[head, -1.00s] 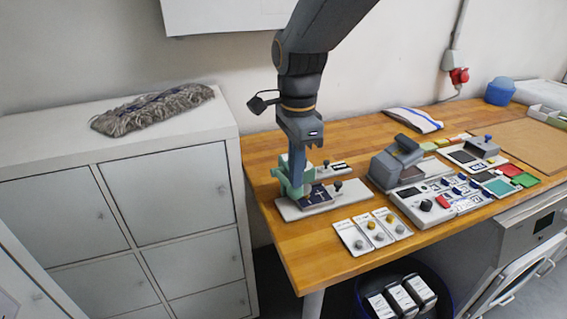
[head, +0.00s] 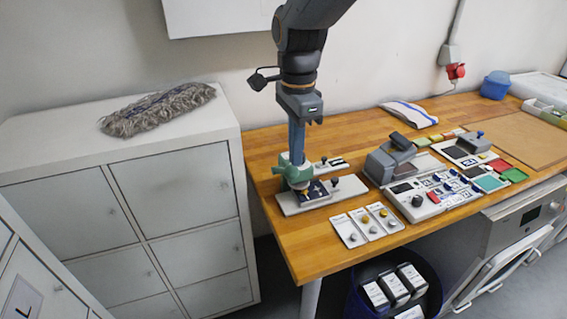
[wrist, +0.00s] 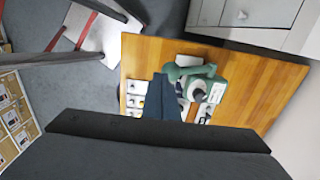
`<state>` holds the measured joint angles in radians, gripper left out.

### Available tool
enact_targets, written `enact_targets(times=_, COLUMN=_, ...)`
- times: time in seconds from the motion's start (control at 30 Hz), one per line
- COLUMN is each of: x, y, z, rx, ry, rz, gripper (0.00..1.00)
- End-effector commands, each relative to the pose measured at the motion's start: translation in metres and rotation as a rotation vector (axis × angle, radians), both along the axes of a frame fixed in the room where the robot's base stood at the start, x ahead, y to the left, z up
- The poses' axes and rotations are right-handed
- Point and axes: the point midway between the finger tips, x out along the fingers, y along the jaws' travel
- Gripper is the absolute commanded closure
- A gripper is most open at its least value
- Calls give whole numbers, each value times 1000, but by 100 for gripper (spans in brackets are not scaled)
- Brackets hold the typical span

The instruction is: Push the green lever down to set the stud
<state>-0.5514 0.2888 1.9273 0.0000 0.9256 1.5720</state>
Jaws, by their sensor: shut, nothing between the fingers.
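The green press with its lever (head: 291,171) stands on a pale base plate (head: 349,187) at the left end of the wooden bench. It also shows in the wrist view (wrist: 207,71), just right of my fingers. My gripper (head: 297,158) is shut and empty, pointing down, with its fingertips at the top of the green part. I cannot tell whether they touch it. The green part sits low over the plate, and my fingers hide some of it. A dark blue piece (head: 316,191) lies on the plate beside it. The stud itself cannot be made out.
Three small cards with buttons (head: 367,225) lie in front of the press. A grey device (head: 389,160) and a control panel (head: 436,193) stand to its right. A white cabinet (head: 140,135) with a grey mop head (head: 158,110) stands left. A blue bin (head: 362,300) is below.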

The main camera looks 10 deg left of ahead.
Motion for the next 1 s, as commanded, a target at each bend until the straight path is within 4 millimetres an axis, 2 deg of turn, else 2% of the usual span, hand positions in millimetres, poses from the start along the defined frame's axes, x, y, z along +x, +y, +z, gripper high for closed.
enact_targets(times=0.6, x=0, y=0, z=38, rx=1, ry=-1, rz=0, gripper=100)
enact_targets(times=1.0, x=0, y=0, z=39, rx=0, ry=0, rz=0, gripper=100)
